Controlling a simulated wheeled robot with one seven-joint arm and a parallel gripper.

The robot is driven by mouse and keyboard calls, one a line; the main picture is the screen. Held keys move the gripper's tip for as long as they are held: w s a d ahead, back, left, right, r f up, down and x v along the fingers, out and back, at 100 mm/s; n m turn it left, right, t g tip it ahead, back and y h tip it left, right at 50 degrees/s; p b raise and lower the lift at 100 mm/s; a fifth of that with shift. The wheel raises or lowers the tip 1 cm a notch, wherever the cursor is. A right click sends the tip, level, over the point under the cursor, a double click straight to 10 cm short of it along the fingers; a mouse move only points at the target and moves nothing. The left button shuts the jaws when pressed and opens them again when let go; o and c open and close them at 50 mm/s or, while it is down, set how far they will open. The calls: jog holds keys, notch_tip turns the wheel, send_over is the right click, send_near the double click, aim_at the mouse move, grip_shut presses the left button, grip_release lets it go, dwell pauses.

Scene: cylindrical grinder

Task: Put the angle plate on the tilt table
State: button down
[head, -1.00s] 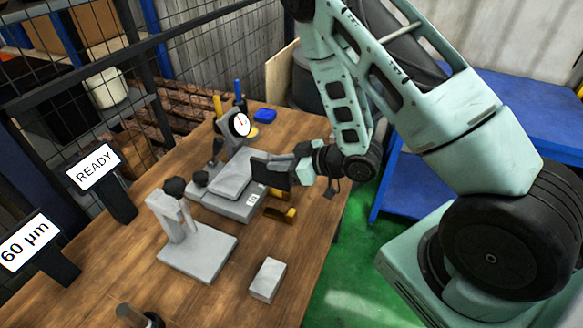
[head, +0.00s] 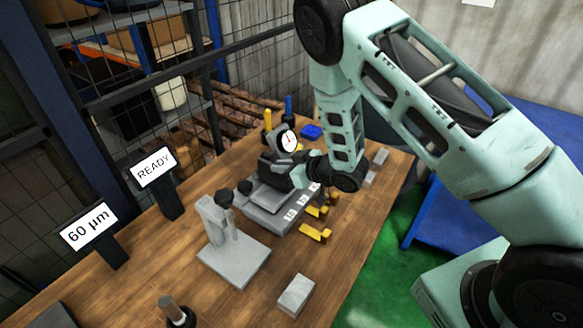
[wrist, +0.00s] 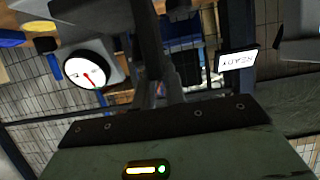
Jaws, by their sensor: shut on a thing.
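The tilt table (head: 262,212) is a low grey unit with a flat upper plate and white tags along its front side, mid-bench in the head view. My gripper (head: 283,176) is over its far end, just below the dial gauge (head: 288,142). It is shut on a dark plate-like thing (head: 270,168), which I take to be the angle plate. Arm and jaws partly hide it, and I cannot tell whether it touches the tilt table. In the wrist view dark upright parts (wrist: 148,45) stand mid-picture, with the dial gauge (wrist: 86,73) close on the left.
A grey stand with a black knob (head: 232,255) is left of the tilt table. A loose grey block (head: 296,295) lies in front; yellow pieces (head: 315,233) lie beside the tilt table. Signs reading READY (head: 155,167) and 60 µm (head: 88,228) stand at the left edge.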

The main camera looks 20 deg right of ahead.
jog(key=shift+w+a+f+p, duration=0.15)
jog(key=shift+f+p, duration=0.2)
jog(key=shift+f, duration=0.2)
jog(key=shift+f, duration=0.2)
jog(key=c, duration=1.5)
grip_release()
jog(key=shift+o, duration=0.2)
